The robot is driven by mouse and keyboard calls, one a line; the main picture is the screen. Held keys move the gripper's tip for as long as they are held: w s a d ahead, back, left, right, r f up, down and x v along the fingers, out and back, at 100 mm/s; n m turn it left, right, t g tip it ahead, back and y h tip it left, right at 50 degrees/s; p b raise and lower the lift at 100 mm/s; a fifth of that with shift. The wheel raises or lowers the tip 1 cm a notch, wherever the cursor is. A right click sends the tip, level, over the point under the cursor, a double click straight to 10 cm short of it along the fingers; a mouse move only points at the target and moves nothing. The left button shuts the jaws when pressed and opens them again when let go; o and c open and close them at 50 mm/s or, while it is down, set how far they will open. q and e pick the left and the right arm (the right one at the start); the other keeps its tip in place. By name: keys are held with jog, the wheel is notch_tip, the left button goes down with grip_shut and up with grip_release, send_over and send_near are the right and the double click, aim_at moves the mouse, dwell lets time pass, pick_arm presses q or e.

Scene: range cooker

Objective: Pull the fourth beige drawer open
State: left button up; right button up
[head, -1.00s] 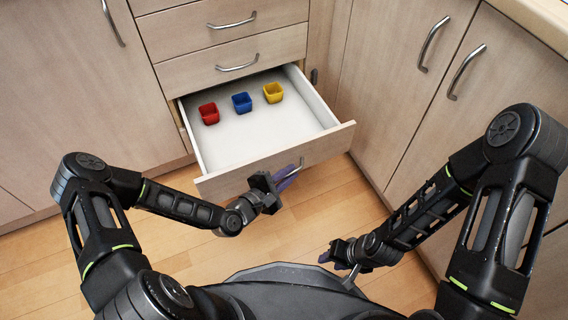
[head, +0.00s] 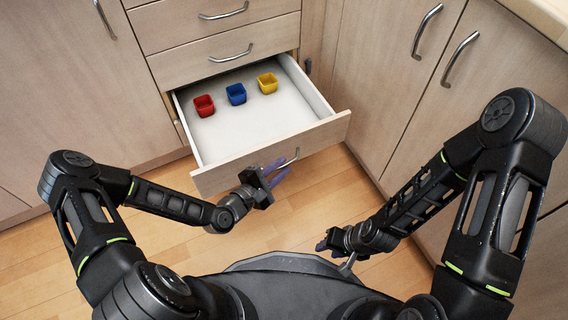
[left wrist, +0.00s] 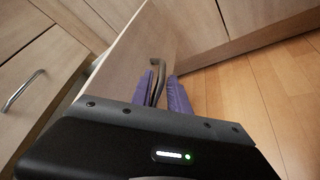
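A beige drawer (head: 325,131) stands pulled well out below two shut drawer fronts in the head view. Its white inside holds red, blue and yellow cups. The drawer's metal bar handle (head: 291,158) is on its front; it also shows in the left wrist view (left wrist: 157,70). My left gripper (head: 278,174) is in front of this handle, its purple fingers apart. In the left wrist view the handle appears between the finger lines, with a gap beside it. My right gripper (head: 322,245) is low, away from the drawer; its finger opening is unclear.
The red cup (head: 204,106), blue cup (head: 236,94) and yellow cup (head: 267,83) stand upright in the drawer. Shut cabinet doors (head: 400,70) with bar handles flank it on the right. Wooden floor (head: 300,215) is clear before the drawer.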

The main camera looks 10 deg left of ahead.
pick_arm(q)
jog(key=p+v, duration=0.1)
jog(key=v, duration=0.5)
jog(key=shift+f, duration=0.1)
pick_arm(e)
jog(key=shift+s+r, duration=0.15)
jog(key=shift+r, duration=0.55)
